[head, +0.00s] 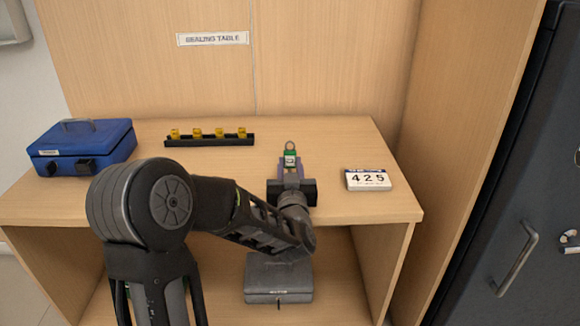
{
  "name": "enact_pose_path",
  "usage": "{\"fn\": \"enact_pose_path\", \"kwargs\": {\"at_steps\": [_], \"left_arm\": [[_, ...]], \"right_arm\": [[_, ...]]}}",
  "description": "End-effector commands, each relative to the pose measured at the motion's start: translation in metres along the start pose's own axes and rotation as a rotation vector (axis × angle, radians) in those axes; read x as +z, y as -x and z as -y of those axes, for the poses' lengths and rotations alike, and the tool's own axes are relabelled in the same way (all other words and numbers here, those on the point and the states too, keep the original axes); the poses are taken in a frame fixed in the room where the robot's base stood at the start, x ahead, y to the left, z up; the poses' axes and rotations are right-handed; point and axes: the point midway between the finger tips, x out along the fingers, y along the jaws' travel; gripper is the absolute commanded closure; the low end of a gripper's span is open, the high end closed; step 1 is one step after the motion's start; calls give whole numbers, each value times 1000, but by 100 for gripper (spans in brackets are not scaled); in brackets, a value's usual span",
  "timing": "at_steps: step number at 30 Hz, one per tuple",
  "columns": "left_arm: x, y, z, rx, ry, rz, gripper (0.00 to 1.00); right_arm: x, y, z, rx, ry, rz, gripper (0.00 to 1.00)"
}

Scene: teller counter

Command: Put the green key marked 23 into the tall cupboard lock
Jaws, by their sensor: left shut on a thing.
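The green key (290,158) has a metal ring at its top and a pale label whose number is too small to read. My left gripper (290,169) is shut on it above the back half of the table, and the fingers hide its lower part. A tall dark cupboard (515,180) stands at the right, with a grey bar handle (517,258). A small pale fitting (568,241) shows at the right edge, partly cut off; I cannot tell if it is the lock. My right gripper is not in view.
A blue cash box (82,148) stands at the table's left. A black rack (210,141) with several yellow pieces lies at the back. A grey box (278,278) is on the shelf below. A wooden panel (460,130) stands between table and cupboard.

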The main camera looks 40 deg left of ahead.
Motion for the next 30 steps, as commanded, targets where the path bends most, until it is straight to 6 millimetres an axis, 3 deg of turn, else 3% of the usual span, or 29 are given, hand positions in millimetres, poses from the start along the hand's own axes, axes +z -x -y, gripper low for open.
{"fn": "enact_pose_path", "kwargs": {"at_steps": [3, 4, 12, 24, 30], "left_arm": [[5, 0, 0, 0, 0, 0, 98], [4, 0, 0, 0, 0, 0, 71], [3, 0, 0, 0, 0, 0, 50], [-2, 1, 0, 0, 0, 1, 50], [-1, 30, -1, 3, -1, 0, 50]], "right_arm": [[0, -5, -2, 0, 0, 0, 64], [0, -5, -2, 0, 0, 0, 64], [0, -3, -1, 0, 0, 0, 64], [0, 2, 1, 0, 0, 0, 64], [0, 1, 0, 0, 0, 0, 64]]}}
